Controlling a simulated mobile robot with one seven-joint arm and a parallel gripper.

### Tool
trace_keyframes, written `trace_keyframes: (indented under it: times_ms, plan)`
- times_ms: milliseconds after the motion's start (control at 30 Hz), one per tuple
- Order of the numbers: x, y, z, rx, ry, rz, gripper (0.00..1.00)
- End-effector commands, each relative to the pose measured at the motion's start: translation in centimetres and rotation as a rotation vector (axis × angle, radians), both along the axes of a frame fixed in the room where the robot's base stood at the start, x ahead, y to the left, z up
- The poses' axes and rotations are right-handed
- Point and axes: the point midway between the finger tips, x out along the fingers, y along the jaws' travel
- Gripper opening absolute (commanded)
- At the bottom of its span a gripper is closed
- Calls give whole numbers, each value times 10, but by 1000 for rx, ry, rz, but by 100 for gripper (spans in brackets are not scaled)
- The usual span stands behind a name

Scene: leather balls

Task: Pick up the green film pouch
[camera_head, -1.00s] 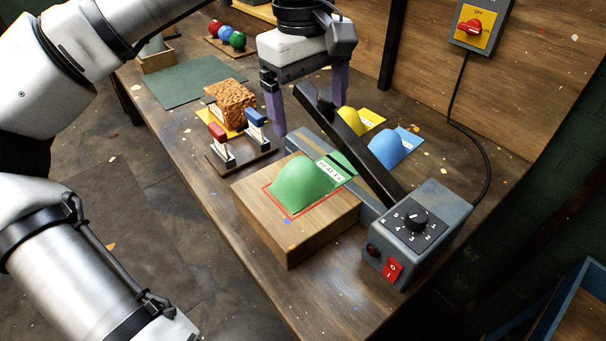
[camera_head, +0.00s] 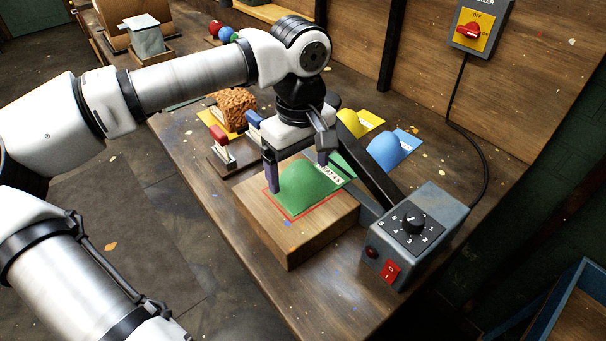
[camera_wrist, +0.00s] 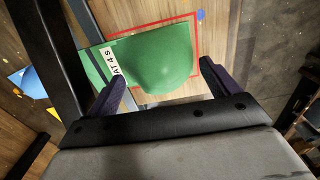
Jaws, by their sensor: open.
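The green film pouch (camera_head: 310,187) lies on a wooden block, inside a red outline, with a rounded bulge and a white label strip. Its labelled end reaches toward the dark sealer arm (camera_head: 372,165). My gripper (camera_head: 297,172) is open above the pouch's far side, one finger on each side of the bulge in the head view. In the wrist view the pouch (camera_wrist: 158,62) lies ahead of the open fingers of my gripper (camera_wrist: 165,85), between their lines. I cannot tell whether the fingers touch it.
The sealer's grey control box (camera_head: 418,235) stands right of the block (camera_head: 290,240). Yellow (camera_head: 352,122) and blue (camera_head: 388,152) pouches lie behind the sealer arm. A red-handled stamp (camera_head: 221,145) and a brown textured block (camera_head: 235,108) stand to the left.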

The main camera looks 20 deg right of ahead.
Motion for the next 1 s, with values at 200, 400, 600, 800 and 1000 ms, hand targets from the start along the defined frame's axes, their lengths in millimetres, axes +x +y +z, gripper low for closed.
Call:
trace_keyframes:
  times_ms: [200, 400, 600, 800, 1000]
  plan:
    - [-1, 0, -18, 0, 0, 0, 88]
    - [-1, 0, -18, -1, 0, 0, 86]
    - [0, 0, -18, -1, 0, 0, 60]
    - [0, 0, -17, -1, 0, 0, 34]
    - [0, 0, -17, -2, -1, 0, 27]
